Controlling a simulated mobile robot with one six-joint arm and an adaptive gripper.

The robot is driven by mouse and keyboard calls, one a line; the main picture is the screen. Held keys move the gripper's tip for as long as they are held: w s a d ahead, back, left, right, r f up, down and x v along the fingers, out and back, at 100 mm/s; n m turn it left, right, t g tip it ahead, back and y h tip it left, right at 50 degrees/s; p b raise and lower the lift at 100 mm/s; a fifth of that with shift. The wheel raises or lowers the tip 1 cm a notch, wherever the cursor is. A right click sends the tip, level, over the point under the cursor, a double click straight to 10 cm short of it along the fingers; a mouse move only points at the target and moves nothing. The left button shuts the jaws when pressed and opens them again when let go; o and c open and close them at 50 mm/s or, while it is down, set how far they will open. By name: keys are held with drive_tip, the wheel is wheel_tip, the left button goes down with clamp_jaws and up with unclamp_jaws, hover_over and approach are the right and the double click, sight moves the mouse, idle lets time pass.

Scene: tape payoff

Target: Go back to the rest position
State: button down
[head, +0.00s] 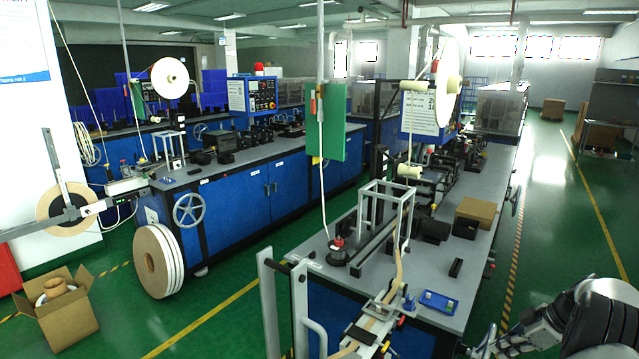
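My arm (590,322) reaches in from the lower right corner, beside the right edge of the near workbench (325,283). Its narrow end, which seems to be my gripper (487,345), is small and dark and is cut by the bottom edge of the picture. I cannot tell whether its fingers are open or shut. No object shows clearly in it. A strip of tan tape (397,272) runs down the bench front over a metal guide. A large white reel (447,82) stands above the bench.
A blue tray (438,302), a black block (455,268) and a cardboard box (478,210) lie on the near bench. Grey metal handles (268,300) rise at its front left. A big roll (158,262) and an open carton (62,318) stand left. The right aisle floor (560,200) is mostly clear.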

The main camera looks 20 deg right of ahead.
drive_tip(key=w+a+r+m+g+h, duration=0.1)
drive_tip(key=w+a+r, duration=0.1)
drive_tip(key=a+r, duration=0.95)
drive_tip(key=w+a+r+m+g+h, duration=0.1)
drive_tip(key=a+r+m, duration=0.1)
drive_tip(key=a+r, duration=0.9)
drive_tip(key=s+a+r+m+h, duration=0.1)
drive_tip(key=s+a, duration=0.4)
drive_tip(key=a, duration=0.4)
drive_tip(key=s+a+r+m, duration=0.1)
drive_tip(key=s+a, duration=0.3)
drive_tip(key=a, duration=0.4)
drive_tip(key=s+a+f+m+t, duration=0.1)
drive_tip(key=s+a+f+m, duration=0.1)
drive_tip(key=s+a, duration=0.5)
drive_tip(key=shift+s+f+m+t+h, duration=0.35)
drive_tip(key=shift+s+f, duration=0.55)
drive_tip(key=shift+s, duration=1.95)
drive_tip(key=shift+a, duration=0.15)
drive_tip(key=shift+w, duration=0.1)
